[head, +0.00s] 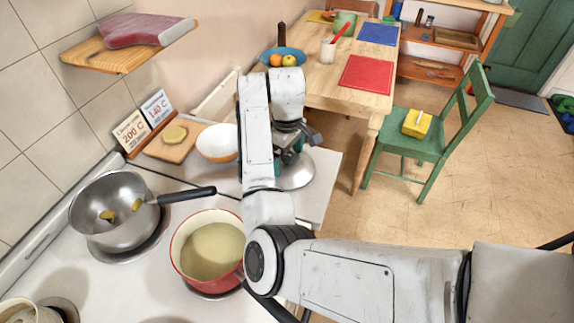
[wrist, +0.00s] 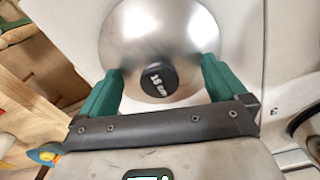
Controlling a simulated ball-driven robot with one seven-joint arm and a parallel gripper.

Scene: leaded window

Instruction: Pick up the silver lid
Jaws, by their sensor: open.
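In the head view the lid (head: 298,172) is partly hidden behind my arm. My gripper (wrist: 161,72) is open, with its two green fingers over the lid, one on either side of the knob. I cannot tell whether the fingers touch the lid. In the head view my gripper is mostly hidden by the arm.
A white and orange bowl (head: 217,143) stands left of my arm. A red pot (head: 207,250) and a steel pan (head: 115,210) with a black handle are on the stove. The wooden table (head: 330,95) and green chair (head: 432,140) are beyond the counter.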

